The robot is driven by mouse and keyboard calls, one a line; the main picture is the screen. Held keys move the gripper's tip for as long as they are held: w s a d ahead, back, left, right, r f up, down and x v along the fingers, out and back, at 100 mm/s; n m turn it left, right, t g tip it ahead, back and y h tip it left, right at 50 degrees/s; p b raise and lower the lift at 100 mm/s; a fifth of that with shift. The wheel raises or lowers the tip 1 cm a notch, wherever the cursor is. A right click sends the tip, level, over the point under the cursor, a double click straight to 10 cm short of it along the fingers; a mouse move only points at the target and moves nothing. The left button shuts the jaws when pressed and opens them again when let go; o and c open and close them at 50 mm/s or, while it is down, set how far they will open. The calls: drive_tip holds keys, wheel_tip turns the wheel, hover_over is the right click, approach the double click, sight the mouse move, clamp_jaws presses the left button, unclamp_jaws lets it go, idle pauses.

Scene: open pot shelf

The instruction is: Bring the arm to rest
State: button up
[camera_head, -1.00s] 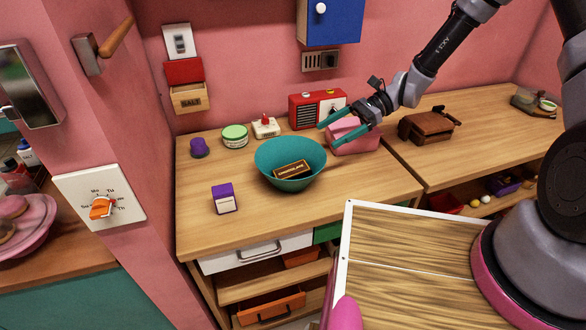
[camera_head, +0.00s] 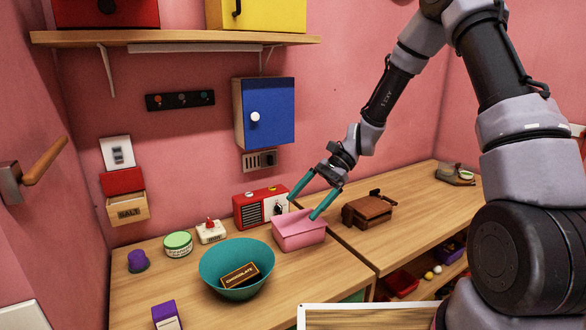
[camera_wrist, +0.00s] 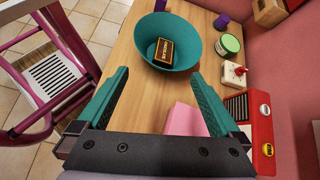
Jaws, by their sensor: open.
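My gripper (camera_head: 303,202) is open, with its two teal fingers spread apart and nothing between them. In the head view it hangs over the pink container (camera_head: 299,231) on the wooden counter. In the wrist view the fingers (camera_wrist: 162,105) frame bare counter, and the pink container (camera_wrist: 186,120) shows partly behind the right finger. My arm reaches down from the upper right, bent at the elbow. A teal bowl (camera_head: 222,290) with a chocolate box (camera_head: 240,275) inside stands to the left of the gripper, apart from it.
A red radio (camera_head: 250,210), a white device with a red knob (camera_head: 211,232) and a green-lidded jar (camera_head: 178,244) stand along the wall. A brown wooden box (camera_head: 368,211) is to the right. A blue cabinet (camera_head: 268,112) hangs above. A pink chair (camera_wrist: 50,75) stands beside the counter.

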drive_tip(key=s+d+r+n+t+h, duration=0.1)
drive_tip(key=d+r+n+t+h, duration=0.15)
drive_tip(key=d+r, duration=0.45)
drive_tip(key=s+d+r+n+t+h, duration=0.1)
drive_tip(key=s+d+r+t+h, duration=0.15)
drive_tip(key=d+r, duration=0.45)
drive_tip(key=s+d+r+t+h, duration=0.1)
drive_tip(key=s+d+r+t, duration=0.3)
drive_tip(key=s+r, duration=0.1)
drive_tip(key=s+d+r+n+t+h, duration=0.1)
drive_tip(key=s+d+r+t, duration=0.2)
drive_tip(key=r, duration=0.5)
drive_tip(key=shift+s+d+r+t, duration=0.25)
drive_tip(key=shift+s+d+t, duration=0.15)
drive_tip(key=shift+s+d, duration=0.4)
drive_tip(key=shift+n, duration=0.25)
drive_tip(key=shift+c, duration=0.3)
